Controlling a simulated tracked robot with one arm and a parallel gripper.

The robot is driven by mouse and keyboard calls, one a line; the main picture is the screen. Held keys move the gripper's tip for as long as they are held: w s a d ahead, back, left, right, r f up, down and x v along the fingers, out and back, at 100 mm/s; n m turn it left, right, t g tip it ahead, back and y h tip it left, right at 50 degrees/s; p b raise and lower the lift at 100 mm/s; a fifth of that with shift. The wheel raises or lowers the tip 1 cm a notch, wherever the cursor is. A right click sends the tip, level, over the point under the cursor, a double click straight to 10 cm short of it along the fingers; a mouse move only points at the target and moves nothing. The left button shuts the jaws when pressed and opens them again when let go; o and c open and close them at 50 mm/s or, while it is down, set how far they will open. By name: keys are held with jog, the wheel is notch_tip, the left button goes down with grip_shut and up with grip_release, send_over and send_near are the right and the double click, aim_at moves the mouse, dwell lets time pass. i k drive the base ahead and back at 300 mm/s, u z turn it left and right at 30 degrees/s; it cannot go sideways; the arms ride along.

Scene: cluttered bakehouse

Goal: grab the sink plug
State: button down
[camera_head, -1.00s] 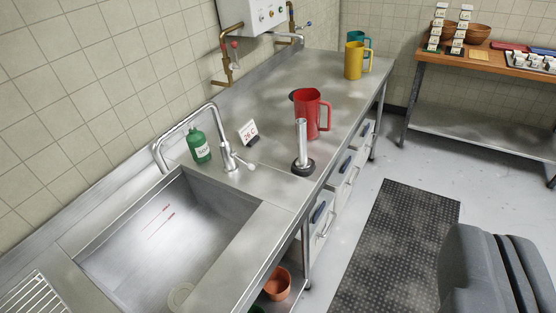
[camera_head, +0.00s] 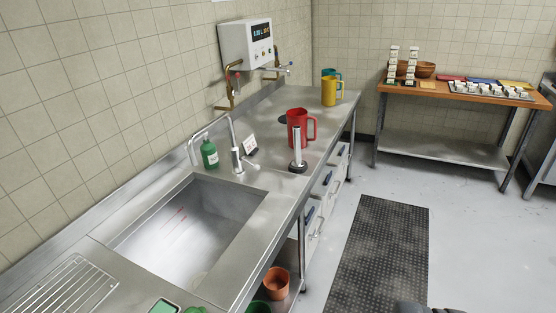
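What looks like the sink plug is an upright, shiny metal tube on a round black base (camera_head: 298,152). It stands on the steel counter, right of the sink (camera_head: 180,240) and just in front of a red jug (camera_head: 295,128), whose lower part it overlaps in the picture. Only a small dark grey part of my own body shows at the bottom edge, right of middle. My gripper's fingers do not show, and nothing of mine is near the tube.
A tap (camera_head: 235,145), a green bottle (camera_head: 210,154) and a small sign (camera_head: 250,145) stand behind the sink. Yellow (camera_head: 328,92) and teal jugs stand at the counter's far end. Terracotta pots (camera_head: 276,283) sit below. A dark mat (camera_head: 380,250) lies on clear floor.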

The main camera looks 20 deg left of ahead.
aim_at(297, 162)
jog(key=u, duration=0.35)
jog(key=i, duration=0.95)
jog(key=u, duration=0.15)
jog(key=k, duration=0.45)
jog(key=z, duration=0.7)
jog(key=i, duration=2.1)
jog(key=u, duration=0.7)
